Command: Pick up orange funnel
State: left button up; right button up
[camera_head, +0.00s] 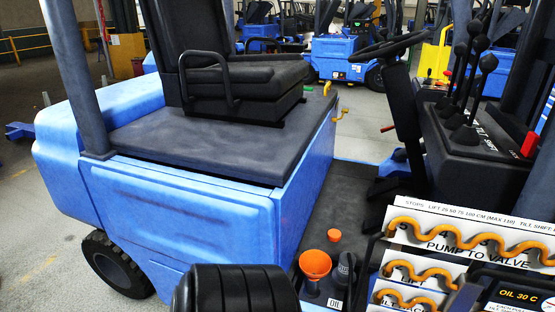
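The orange funnel (315,264) stands upright, wide mouth up, near the bottom middle, on the dark floor of a blue forklift. Its lower part is dark and partly hidden. A dark container (343,270) stands close to its right, with a white label at its foot. A smaller orange round piece (334,235) lies just behind the funnel. Neither of my grippers is in view.
A black ribbed round part (238,290) is left of the funnel. A white panel (470,228) with wavy orange hoses stands at right. The forklift's blue body (185,195), black seat (245,78), steering wheel (388,46) and levers (470,85) surround the floor.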

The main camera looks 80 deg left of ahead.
aim_at(314, 265)
jog(key=u, duration=2)
